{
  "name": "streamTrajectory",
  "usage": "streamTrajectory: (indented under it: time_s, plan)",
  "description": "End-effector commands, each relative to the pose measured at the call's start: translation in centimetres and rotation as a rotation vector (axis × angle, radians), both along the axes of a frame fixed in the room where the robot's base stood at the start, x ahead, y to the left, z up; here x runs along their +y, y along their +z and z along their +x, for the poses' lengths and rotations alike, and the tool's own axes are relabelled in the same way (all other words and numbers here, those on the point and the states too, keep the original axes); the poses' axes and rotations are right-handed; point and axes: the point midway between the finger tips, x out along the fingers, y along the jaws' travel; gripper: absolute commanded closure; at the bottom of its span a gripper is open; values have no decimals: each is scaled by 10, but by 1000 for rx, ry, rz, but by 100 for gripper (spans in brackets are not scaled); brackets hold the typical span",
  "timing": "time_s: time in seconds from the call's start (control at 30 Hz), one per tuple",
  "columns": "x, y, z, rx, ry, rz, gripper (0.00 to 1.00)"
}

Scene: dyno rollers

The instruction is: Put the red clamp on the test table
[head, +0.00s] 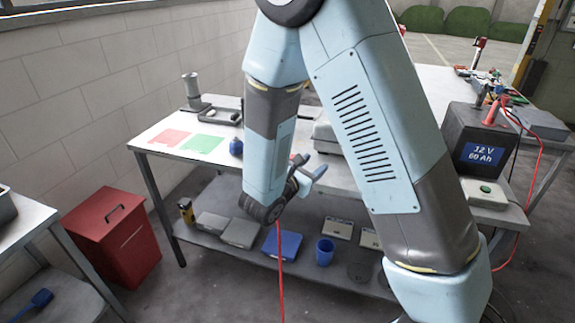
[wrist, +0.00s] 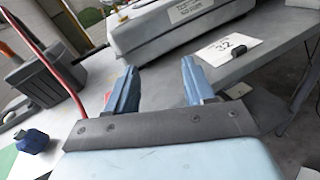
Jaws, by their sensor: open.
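My gripper (head: 308,172) is over the front part of the long grey table (head: 160,152), well left of the battery. In the wrist view its two blue fingers (wrist: 158,68) are apart with nothing between them. A red cable (wrist: 62,80) runs down beside the left finger, and a small red bit shows there. Part of the gripper is hidden by my forearm.
Red (head: 170,137) and green (head: 203,143) patches lie on the table's left, near a blue bottle (head: 236,147). A grey instrument (wrist: 165,25) and a card marked 32 (wrist: 226,47) are beyond the fingers. The lower shelf holds boxes and a blue cup (head: 325,250). A red bin (head: 112,235) stands left.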

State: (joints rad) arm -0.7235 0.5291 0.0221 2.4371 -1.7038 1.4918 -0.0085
Motion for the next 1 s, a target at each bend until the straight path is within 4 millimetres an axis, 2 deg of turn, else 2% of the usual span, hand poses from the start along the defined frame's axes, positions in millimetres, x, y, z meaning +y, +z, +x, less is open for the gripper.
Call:
streamTrajectory:
  time_s: [0.03,0.1,0.2,0.37,0.53,0.8,1.0]
  plan:
    - [17,-13,1,11,64,-38,47]
    - [38,-27,1,17,144,-84,47]
    - [61,-44,0,22,235,-130,47]
    - [82,-59,-3,25,320,-171,47]
    - [83,-63,8,25,338,-179,47]
    - [66,-62,52,25,335,-178,47]
    - [59,-62,73,25,338,-179,47]
